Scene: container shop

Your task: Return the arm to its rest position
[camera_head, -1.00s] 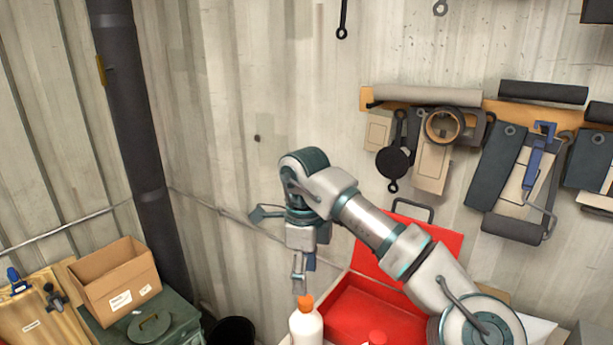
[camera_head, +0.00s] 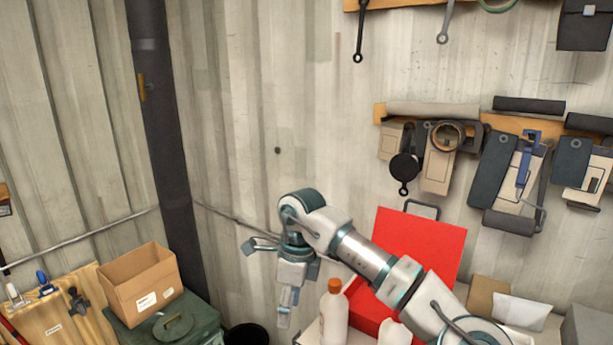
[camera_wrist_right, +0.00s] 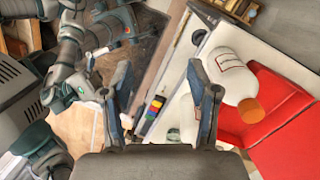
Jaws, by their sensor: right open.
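My right arm comes in from the lower right in the head view. Its gripper (camera_head: 285,308) hangs with the fingers pointing down, left of a white bottle with an orange cap (camera_head: 334,315) and apart from it. In the right wrist view the two fingers of this gripper (camera_wrist_right: 163,105) stand wide apart, with nothing between them. The same bottle (camera_wrist_right: 228,72) lies beyond the right finger in that view. My left gripper cannot be made out; parts of my own body show at the left of the wrist view.
A red case (camera_head: 420,245) with its lid up stands behind my right forearm. A cardboard box (camera_head: 140,285) sits on a green case (camera_head: 190,325) at the lower left. A dark pipe (camera_head: 165,150) runs up the corner. Tools hang on the wall rack (camera_head: 380,113). Space left of the gripper is free.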

